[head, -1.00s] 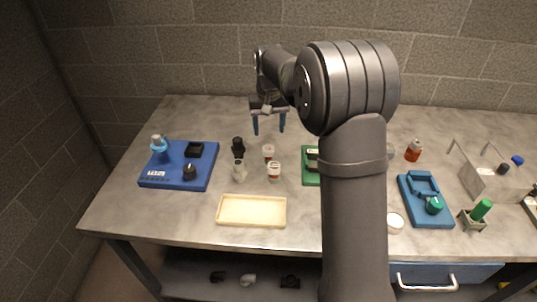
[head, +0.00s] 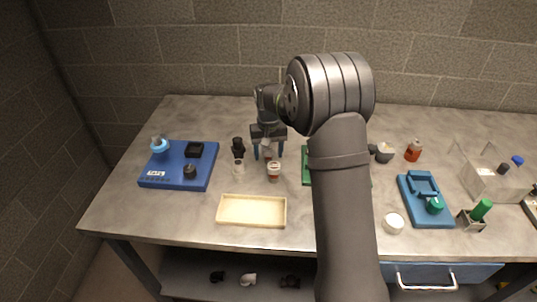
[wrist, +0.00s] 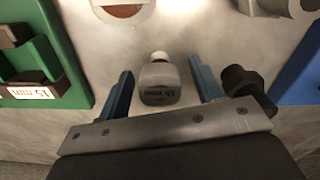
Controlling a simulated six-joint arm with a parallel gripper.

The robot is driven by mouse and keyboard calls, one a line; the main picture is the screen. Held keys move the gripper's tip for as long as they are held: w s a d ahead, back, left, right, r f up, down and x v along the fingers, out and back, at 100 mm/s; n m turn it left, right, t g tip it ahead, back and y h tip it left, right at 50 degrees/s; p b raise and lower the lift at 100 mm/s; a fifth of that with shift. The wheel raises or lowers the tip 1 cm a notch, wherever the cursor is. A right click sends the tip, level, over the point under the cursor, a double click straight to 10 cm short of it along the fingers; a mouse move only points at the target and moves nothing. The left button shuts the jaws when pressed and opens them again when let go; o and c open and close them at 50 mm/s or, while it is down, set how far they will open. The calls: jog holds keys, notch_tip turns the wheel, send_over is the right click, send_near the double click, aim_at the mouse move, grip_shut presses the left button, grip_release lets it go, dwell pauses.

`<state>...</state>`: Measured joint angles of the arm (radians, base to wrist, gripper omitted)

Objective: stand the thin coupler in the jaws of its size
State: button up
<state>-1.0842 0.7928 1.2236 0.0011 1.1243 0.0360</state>
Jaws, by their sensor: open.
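A small piece with a pale cap and a grey labelled body (wrist: 160,82), seemingly the coupler, stands between my fingers in the wrist view; its label is too blurred to read surely. My gripper (head: 268,153) has two blue fingers, also seen in the wrist view (wrist: 161,72). It is open, with a finger on each side of the piece and small gaps visible. A green holder (wrist: 45,60) with dark jaw blocks and a 15 mm label is at the wrist view's left; in the head view (head: 306,165) my arm mostly hides it.
A black fitting (wrist: 248,85) stands close beside the right finger in the wrist view. A blue base (head: 170,178) is left, an empty cream tray (head: 251,211) in front, another blue fixture (head: 425,205) right.

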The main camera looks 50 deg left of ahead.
aim_at(272, 149)
jog(key=c, duration=1.3)
jog(key=shift+o, duration=0.2)
jog(key=shift+r, duration=0.6)
jog(key=r, duration=0.2)
jog(key=d+r, duration=0.1)
jog(key=shift+w+r, duration=0.35)
jog(key=w+d+r, duration=0.7)
jog(key=w+d, duration=0.2)
jog(key=d, duration=0.2)
jog(key=shift+d+f, duration=0.15)
jog(key=shift+f, duration=4.65)
